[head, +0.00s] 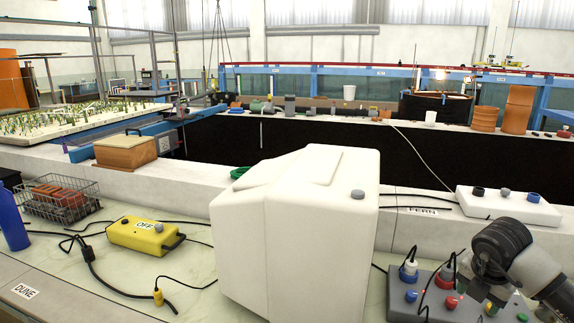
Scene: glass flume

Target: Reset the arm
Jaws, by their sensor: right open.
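My right arm comes in from the lower right corner. Its gripper (488,293) is low over the right part of a grey control box (405,295) with coloured knobs and plugged cables. The gripper is open; its fingertips are small and partly hidden against the box, so I cannot tell whether they touch it. No held object shows. My left arm and gripper are not in view.
A large white tank (295,235) fills the middle of the bench. A yellow box (144,236) marked OFF, a wire basket (60,198) and loose cables lie left. A white socket block (507,207) sits behind my right arm. The dark flume channel (300,145) runs behind.

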